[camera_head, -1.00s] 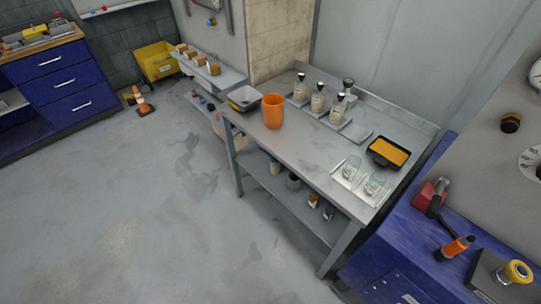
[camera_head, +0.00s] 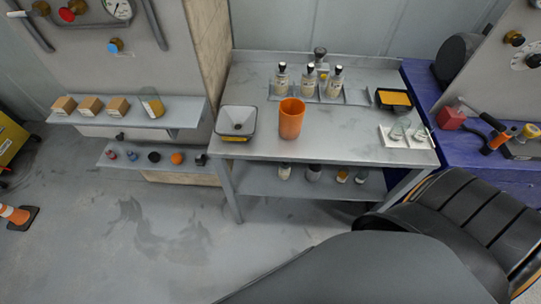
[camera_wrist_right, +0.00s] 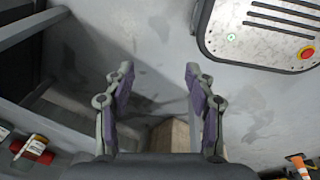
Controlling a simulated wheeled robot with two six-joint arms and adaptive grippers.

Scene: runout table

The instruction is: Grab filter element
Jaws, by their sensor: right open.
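I cannot tell for sure which thing is the filter element. A small yellowish-tan upright cylinder (camera_head: 152,104) stands at the right end of the upper wall shelf, beside several small cardboard boxes (camera_head: 90,105). My right gripper (camera_wrist_right: 157,75) is open and empty in the right wrist view, its two fingers well apart above the grey floor. In the head view my right arm fills the lower right, and its gripper is not seen there. My left gripper is in neither view.
The steel table (camera_head: 350,149) holds an orange cup (camera_head: 291,118), a tray with a funnel (camera_head: 237,122), several bottles (camera_head: 307,82) and a black-rimmed orange tray (camera_head: 394,99). Small items stand on its lower shelf (camera_head: 262,184). A traffic cone (camera_head: 14,213) stands at left; the floor between is clear.

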